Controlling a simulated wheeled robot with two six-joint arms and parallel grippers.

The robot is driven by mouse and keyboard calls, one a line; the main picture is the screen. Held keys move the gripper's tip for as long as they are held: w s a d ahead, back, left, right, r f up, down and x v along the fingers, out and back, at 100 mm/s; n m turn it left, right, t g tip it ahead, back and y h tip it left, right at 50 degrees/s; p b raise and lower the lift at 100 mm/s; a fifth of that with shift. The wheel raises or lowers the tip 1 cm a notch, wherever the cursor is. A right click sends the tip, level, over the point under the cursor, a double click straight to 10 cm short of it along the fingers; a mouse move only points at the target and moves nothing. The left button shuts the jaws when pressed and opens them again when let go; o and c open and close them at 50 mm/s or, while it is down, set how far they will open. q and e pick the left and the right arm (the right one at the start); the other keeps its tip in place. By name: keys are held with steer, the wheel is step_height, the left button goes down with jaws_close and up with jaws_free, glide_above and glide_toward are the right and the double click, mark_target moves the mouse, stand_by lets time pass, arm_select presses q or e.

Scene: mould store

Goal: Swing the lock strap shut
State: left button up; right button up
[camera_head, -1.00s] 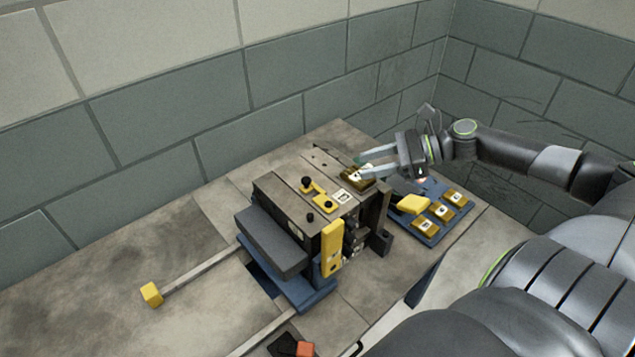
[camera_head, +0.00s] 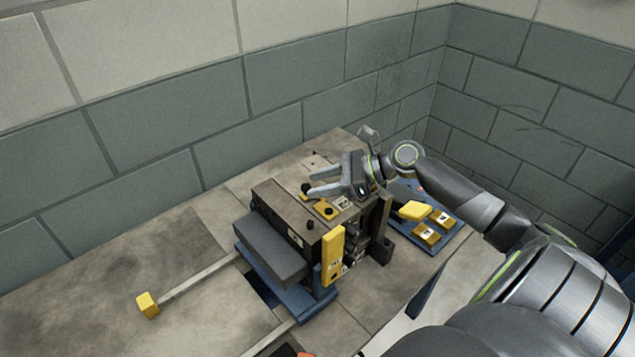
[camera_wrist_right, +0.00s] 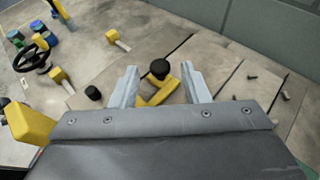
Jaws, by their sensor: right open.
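A yellow strap (camera_head: 323,208) with an upright black knob (camera_head: 306,188) lies on top of the dark mould block (camera_head: 285,205). In the right wrist view the knob (camera_wrist_right: 160,68) and the yellow strap (camera_wrist_right: 155,94) show between my fingers. My right gripper (camera_head: 316,182) is open, with its fingers spread either side of the knob; contact cannot be told. The hand hides part of the block's top. A second yellow bar (camera_head: 333,254) stands upright on the block's front face. My left gripper is not in view.
A blue tray (camera_head: 440,245) with yellow blocks sits right of the mould. A blue base (camera_head: 300,304) lies under it, with a yellow-ended rail (camera_head: 148,304) to the left. Walls close off the back and right. The right wrist view shows a black handwheel (camera_wrist_right: 30,52).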

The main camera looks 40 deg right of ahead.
steer(key=shift+w+a+f, duration=0.15)
steer(key=shift+w+a, duration=0.15)
steer(key=shift+a, duration=0.1)
jaws_close()
